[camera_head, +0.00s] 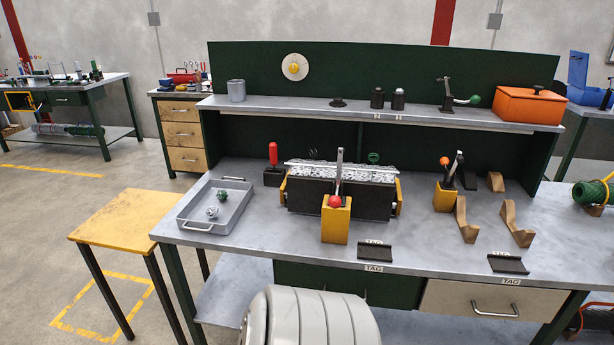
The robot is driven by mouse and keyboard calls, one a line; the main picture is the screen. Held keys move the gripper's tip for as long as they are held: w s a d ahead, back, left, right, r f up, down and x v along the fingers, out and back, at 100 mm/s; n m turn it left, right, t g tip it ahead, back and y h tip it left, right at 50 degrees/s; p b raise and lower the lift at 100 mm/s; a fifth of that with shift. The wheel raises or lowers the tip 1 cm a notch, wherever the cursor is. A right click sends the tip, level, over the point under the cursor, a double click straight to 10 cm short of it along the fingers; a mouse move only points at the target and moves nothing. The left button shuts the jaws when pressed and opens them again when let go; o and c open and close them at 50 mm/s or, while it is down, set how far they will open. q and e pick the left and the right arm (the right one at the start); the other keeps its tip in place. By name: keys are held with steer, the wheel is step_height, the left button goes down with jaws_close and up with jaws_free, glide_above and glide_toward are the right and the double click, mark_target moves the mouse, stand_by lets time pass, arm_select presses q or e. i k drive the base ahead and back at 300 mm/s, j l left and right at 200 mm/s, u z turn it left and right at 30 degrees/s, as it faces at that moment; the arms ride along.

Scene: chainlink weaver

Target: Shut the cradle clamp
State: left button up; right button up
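A long black cradle (300,198) with yellow end pieces lies at the middle of the workbench. A silvery chain-link mesh (330,172) lies along its top. In front of the cradle's middle is a yellow block (336,226). A metal lever (339,168) rises above this block, and a red ball (336,201) shows at the block's top. I cannot tell whether this clamp is open or shut. A red upright handle (273,155) on a black base stands at the cradle's left end, apart from the lever. Neither of my grippers is in view.
A second yellow block (445,198) with an orange-knobbed lever and several wooden brackets (466,222) stand at right. Two black tag holders (376,252) lie along the front. A yellow stool (122,217) stands left.

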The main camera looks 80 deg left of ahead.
mark_target(335, 202)
steer(key=u, duration=2.5)
